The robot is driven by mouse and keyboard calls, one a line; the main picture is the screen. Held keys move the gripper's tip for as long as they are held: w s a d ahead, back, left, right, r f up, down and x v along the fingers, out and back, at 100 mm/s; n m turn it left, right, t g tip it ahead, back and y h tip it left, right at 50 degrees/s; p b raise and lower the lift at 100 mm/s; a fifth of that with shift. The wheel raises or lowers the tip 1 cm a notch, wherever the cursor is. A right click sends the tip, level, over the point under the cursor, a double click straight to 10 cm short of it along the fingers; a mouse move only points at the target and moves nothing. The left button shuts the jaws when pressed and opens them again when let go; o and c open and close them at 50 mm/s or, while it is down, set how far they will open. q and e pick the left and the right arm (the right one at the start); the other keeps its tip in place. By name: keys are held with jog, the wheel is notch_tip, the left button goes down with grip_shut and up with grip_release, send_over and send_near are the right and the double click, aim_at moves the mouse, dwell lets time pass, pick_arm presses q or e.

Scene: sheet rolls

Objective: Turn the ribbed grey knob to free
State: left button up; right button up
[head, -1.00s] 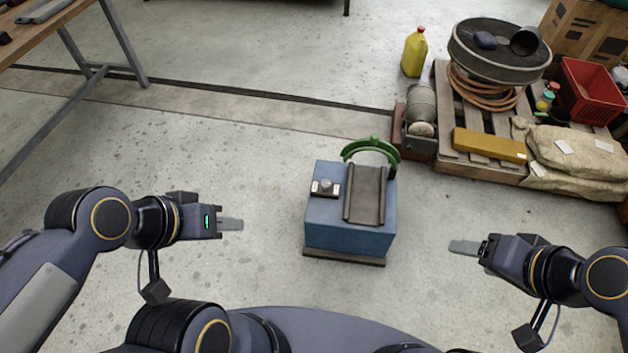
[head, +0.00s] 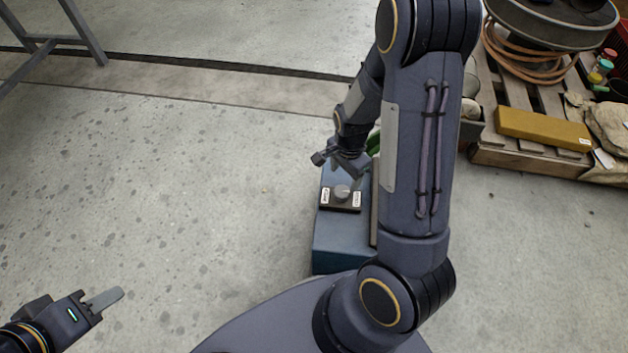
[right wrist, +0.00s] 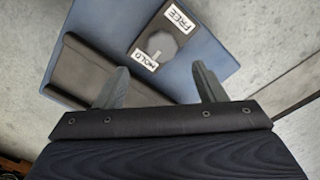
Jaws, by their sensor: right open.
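The ribbed grey knob (head: 342,191) sits on a small dark plate (head: 341,208) with a white label on each side, on top of the blue block (head: 345,240). In the right wrist view the knob (right wrist: 158,43) lies between the labels FREE (right wrist: 179,19) and HOLD (right wrist: 146,60); I cannot tell which it points to. My right gripper (right wrist: 162,78) is open and empty, its fingers apart on the near side of the plate, not touching the knob. In the head view my right gripper (head: 345,163) is over the block behind the knob. My left gripper (head: 104,299) is low at the left, away from the block.
A dark trough (right wrist: 88,72) lies on the block beside the plate. My right arm hides part of the block and most of the green arch. A pallet (head: 512,158) with a yellow box (head: 543,128) stands at the right. The floor left of the block is clear.

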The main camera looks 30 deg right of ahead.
aim_at(342, 191)
jog(key=shift+w+f, duration=0.15)
jog(key=shift+f, duration=0.4)
notch_tip(342, 191, down, 7)
jog(key=b, duration=0.3)
jog(key=shift+b, duration=0.3)
jog(key=c, duration=1)
